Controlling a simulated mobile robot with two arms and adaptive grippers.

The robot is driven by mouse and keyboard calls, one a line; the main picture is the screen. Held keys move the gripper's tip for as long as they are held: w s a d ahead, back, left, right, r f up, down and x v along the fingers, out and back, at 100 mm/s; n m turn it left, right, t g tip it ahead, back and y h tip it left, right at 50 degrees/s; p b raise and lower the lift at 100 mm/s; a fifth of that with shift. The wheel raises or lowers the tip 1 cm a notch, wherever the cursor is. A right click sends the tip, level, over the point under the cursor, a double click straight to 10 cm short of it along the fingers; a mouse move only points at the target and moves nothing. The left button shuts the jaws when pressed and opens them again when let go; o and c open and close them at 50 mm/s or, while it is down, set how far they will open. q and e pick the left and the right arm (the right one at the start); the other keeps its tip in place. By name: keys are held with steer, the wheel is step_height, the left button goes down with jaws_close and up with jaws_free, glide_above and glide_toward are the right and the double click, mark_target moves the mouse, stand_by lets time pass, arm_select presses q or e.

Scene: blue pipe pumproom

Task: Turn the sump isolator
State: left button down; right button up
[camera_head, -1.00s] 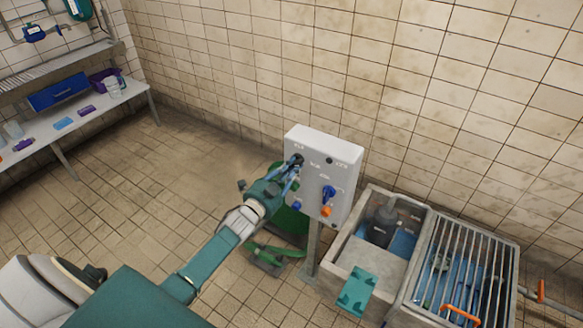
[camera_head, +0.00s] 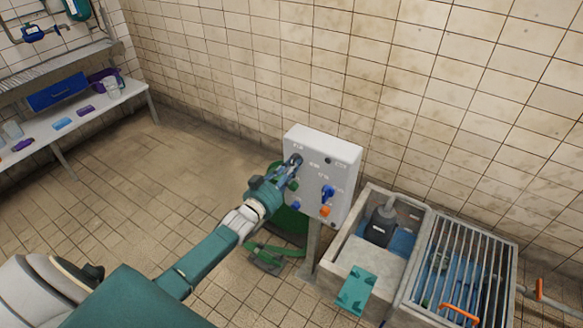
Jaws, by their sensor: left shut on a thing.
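A white control panel (camera_head: 324,152) stands on a post in the middle of the view. A blue rotary handle (camera_head: 328,192) sits on the right of its face, with an orange knob (camera_head: 325,211) below it. My left gripper (camera_head: 294,163) is at the upper left of the panel face, shut on a dark knob there that its fingers mostly hide. The labels are too small to read, so I cannot tell which control is the sump isolator. My right gripper is not in view.
A concrete sump (camera_head: 338,254) with a dark pump (camera_head: 381,226) stands right of the panel. A metal grate (camera_head: 462,262) covers its right part. Green equipment (camera_head: 268,258) stands behind my arm. A bench (camera_head: 128,88) is at the left wall; the floor between is clear.

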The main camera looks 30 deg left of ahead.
arm_select(q)
steer(key=shift+n, duration=0.8)
steer(key=c, duration=1.7)
jaws_free()
steer(key=shift+o, duration=0.2)
steer(key=shift+s, duration=0.15)
steer(key=s, duration=1.1)
steer(key=shift+s+a, duration=0.35)
steer(key=shift+s, duration=0.05)
